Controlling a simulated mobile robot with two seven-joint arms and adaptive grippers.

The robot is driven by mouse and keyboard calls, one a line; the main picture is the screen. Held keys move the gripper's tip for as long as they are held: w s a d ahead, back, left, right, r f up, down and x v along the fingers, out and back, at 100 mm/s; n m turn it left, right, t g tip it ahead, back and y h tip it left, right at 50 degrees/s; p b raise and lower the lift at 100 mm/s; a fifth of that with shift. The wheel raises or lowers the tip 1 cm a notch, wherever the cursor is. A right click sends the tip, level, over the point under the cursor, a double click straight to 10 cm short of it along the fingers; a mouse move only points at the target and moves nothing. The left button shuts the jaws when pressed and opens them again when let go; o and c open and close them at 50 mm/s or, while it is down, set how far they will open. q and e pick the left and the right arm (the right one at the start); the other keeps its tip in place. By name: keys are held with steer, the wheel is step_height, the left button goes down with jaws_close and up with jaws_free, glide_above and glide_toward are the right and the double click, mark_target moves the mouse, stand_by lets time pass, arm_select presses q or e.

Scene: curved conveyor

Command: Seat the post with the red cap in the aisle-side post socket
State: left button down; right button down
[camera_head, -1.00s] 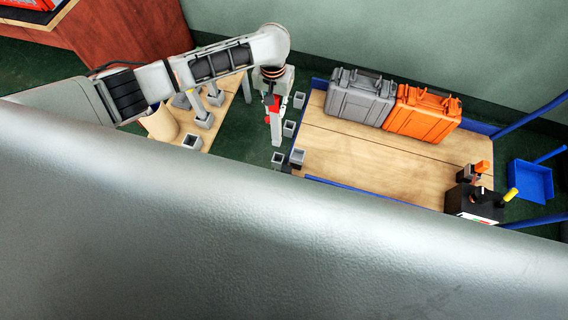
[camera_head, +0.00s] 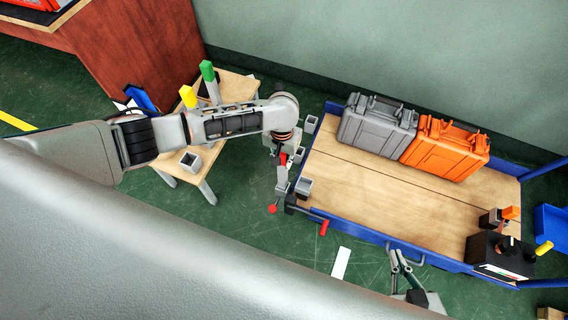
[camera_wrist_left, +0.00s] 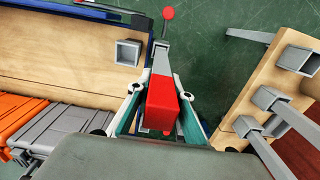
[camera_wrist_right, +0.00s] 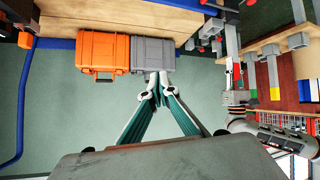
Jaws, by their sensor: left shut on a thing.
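My left gripper (camera_head: 281,156) is shut on the post with the red cap (camera_wrist_left: 161,103). The grey post hangs below the cap, and its lower part also shows in the head view (camera_head: 281,180). The post's lower end is beside a square grey socket (camera_head: 303,187) at the trolley's near-left corner, outside its opening. That socket also shows in the left wrist view (camera_wrist_left: 128,52), left of the post, and looks empty. Another socket (camera_head: 311,124) is farther back along the same trolley end. My right gripper (camera_head: 402,264) is shut and empty in front of the trolley (camera_wrist_right: 155,92).
A grey case (camera_head: 376,126) and an orange case (camera_head: 445,148) stand on the trolley bed (camera_head: 350,200). Posts with yellow (camera_head: 188,97) and green (camera_head: 207,71) caps stand on the wooden table (camera_head: 235,88), beside an empty socket (camera_head: 190,161). A red-knobbed lever (camera_head: 272,209) projects near the trolley corner.

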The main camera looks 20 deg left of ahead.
mark_target(283, 172)
arm_select(q)
steer(key=f+b, duration=0.2)
steer(key=f, duration=0.2)
steer(key=shift+s+f, duration=0.15)
steer(key=shift+s, duration=0.05)
steer(key=shift+w, duration=0.1)
steer(key=shift+w+r, duration=0.15)
steer(key=shift+r, duration=0.1)
arm_select(e)
steer(key=shift+w+a, duration=0.15)
steer(key=shift+a, duration=0.15)
arm_select(q)
steer(key=shift+f, duration=0.15)
steer(key=c, duration=1.8)
jaws_free()
steer(key=shift+f, duration=0.1)
arm_select(e)
steer(key=shift+f, duration=0.1)
